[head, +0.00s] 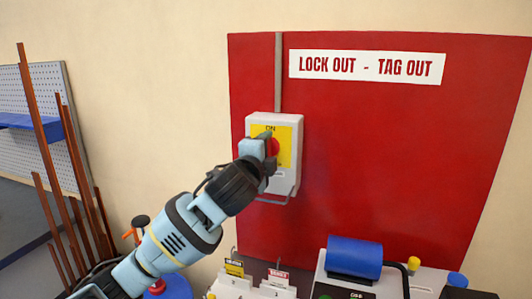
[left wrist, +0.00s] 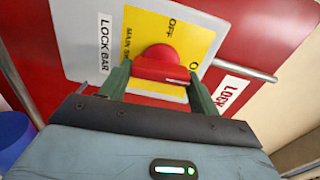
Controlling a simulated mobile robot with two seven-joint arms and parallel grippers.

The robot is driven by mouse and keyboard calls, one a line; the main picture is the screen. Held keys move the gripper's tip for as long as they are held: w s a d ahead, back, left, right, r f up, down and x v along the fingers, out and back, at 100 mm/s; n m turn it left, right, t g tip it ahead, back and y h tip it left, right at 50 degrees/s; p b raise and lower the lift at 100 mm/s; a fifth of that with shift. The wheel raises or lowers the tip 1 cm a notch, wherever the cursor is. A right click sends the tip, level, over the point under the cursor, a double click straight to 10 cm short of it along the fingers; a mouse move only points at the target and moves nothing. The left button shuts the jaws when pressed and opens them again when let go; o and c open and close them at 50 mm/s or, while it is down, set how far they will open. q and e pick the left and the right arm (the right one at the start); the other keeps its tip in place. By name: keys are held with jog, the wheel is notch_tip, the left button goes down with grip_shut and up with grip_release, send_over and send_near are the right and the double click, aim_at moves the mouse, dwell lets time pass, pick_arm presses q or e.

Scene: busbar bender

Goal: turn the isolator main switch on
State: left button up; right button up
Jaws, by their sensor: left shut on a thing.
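The isolator main switch is a light grey box (head: 293,119) on the red wall panel, with a yellow face plate (head: 285,135) and a red knob (head: 273,147). "ON" is readable at the top of the plate in the head view. My left gripper (head: 262,145) is at the knob and partly covers it. In the left wrist view, the red knob (left wrist: 160,62) has a bar grip, and the green fingers of my left gripper (left wrist: 158,84) are shut on it from both sides. "OFF" shows above the knob there. Which mark the knob points to is unclear. My right gripper is out of view.
A "LOCK OUT - TAG OUT" sign (head: 366,67) is on the red panel (head: 400,150). A metal bar (head: 276,198) hangs under the switch box. Below are a blue cylinder (head: 355,257) on a machine and small tags (head: 278,276). Copper-coloured bars (head: 40,120) lean at left.

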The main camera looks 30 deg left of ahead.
pick_arm(q)
jog(key=shift+m, duration=0.4)
jog(key=o, duration=1)
jog(key=shift+v, duration=3.9)
jog(key=shift+f, duration=0.1)
